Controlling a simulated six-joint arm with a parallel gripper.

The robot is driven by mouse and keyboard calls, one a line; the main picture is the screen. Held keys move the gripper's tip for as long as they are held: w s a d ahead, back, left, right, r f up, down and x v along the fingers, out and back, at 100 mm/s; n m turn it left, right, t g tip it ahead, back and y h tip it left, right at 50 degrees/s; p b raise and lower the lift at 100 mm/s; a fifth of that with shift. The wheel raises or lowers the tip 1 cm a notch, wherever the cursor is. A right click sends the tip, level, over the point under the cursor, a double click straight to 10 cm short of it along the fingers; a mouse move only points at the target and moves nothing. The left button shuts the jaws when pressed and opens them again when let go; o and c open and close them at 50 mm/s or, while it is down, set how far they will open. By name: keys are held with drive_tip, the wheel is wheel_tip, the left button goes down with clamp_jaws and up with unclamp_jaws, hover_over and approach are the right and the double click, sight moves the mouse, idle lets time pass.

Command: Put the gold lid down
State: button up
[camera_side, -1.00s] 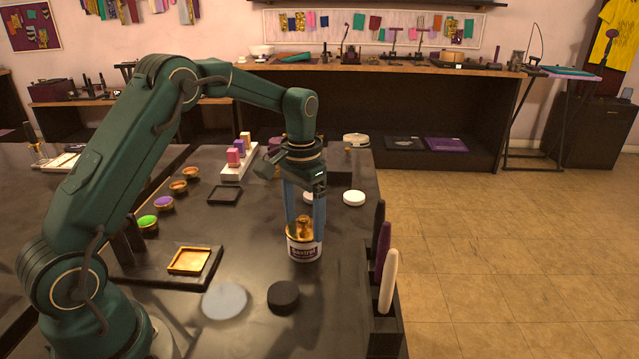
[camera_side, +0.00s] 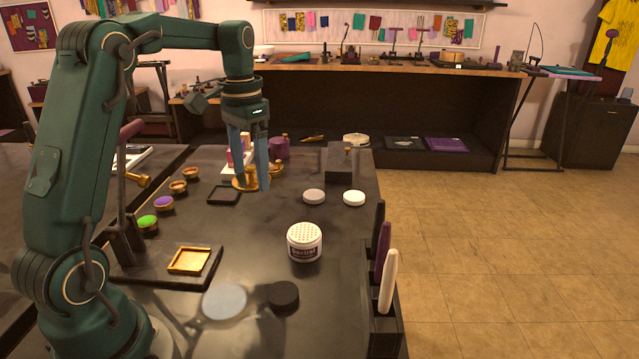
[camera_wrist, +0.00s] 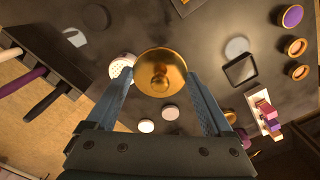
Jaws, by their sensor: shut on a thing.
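The gold lid (camera_side: 242,184) is a round dish with a knob. It shows between my fingertips, rim to rim, in the wrist view (camera_wrist: 160,74). My gripper (camera_side: 251,181) is shut on it and holds it above the back part of the dark table, near the black square tray. The fingers partly hide the lid in the side view. The white jar (camera_side: 304,243) stands upright in the middle of the table, with its perforated top bare. It also shows in the wrist view (camera_wrist: 119,66), partly behind a finger.
A black square tray (camera_side: 223,195) lies left of my gripper. Small coloured pots line the left side. A rack (camera_side: 386,318) with upright handles stands at the right edge. Bare tabletop surrounds the jar.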

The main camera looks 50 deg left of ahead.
drive_tip(key=shift+s+a+r, duration=0.35)
drive_tip(key=shift+a, duration=0.15)
drive_tip(key=shift+s+a, duration=0.15)
drive_tip(key=shift+a, duration=0.1)
hover_over(251, 239)
wheel_tip(251, 239, down, 11)
drive_tip(key=shift+r, duration=0.2)
drive_tip(key=shift+f, duration=2.35)
drive_tip(key=shift+f, duration=0.15)
drive_tip(key=o, duration=1.1)
